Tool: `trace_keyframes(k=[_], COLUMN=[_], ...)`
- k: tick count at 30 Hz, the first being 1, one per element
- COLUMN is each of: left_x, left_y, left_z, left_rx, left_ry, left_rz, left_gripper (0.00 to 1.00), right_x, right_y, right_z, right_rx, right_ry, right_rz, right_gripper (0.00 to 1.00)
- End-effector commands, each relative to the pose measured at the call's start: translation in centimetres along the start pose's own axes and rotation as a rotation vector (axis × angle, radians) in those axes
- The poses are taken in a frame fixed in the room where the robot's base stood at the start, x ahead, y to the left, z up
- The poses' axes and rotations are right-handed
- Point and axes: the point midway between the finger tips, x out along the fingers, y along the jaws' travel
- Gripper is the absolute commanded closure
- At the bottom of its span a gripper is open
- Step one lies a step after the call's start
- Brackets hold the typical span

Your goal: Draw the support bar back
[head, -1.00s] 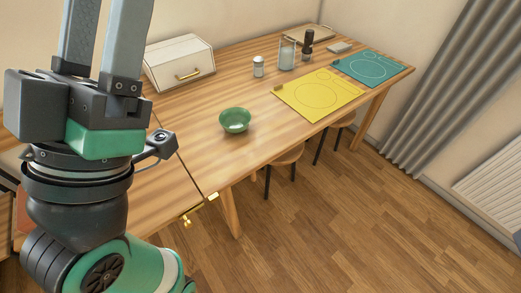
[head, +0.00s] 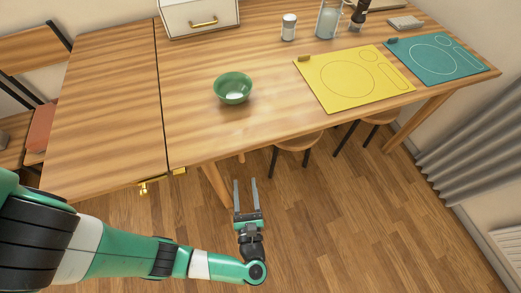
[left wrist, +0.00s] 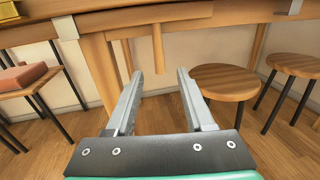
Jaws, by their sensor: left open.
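My left gripper (head: 245,184) is open and empty, low in front of the table's near edge, just right of the front table leg (head: 216,186). In the left wrist view its fingers (left wrist: 159,78) point under the tabletop. A short horizontal wooden piece (left wrist: 165,22) runs beneath the tabletop there, above and ahead of the fingertips and apart from them; it may be the support bar, but I cannot be sure. The hinged table leaf (head: 105,100) lies level at the left in the head view. My right gripper is not in view.
The wooden table (head: 205,120) bears a green bowl (head: 232,88), a yellow mat (head: 352,78) and a teal mat (head: 440,58). Brass fittings (head: 148,187) sit at the near edge by the seam. Stools (left wrist: 226,82) stand under the table at right. The floor in front is clear.

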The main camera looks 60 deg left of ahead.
Motion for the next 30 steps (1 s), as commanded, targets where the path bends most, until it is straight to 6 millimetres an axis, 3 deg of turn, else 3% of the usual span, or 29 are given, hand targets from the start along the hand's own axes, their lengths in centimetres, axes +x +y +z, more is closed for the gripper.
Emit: trace_keyframes(k=[5, 8, 15, 21, 30], left_x=[0.6, 2.0, 7.4, 10.7, 11.7], left_y=[0.1, 0.1, 0.1, 0.0, -0.1], left_z=[0.0, 0.0, -0.1, 0.0, 0.2], left_rx=[-0.002, -0.003, -0.004, -0.005, -0.003], left_ry=[0.000, 0.000, 0.000, 0.000, -0.001], left_rz=[0.005, 0.007, 0.010, 0.005, 0.000], left_gripper=[0.47, 0.47, 0.47, 0.47, 0.47], right_x=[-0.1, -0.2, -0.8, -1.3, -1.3], right_y=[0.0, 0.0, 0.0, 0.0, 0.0], right_z=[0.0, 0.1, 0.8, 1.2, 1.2], right_rx=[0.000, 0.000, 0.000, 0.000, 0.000], right_ry=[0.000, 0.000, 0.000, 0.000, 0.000], right_rz=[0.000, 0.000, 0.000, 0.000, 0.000], right_gripper=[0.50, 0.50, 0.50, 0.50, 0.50])
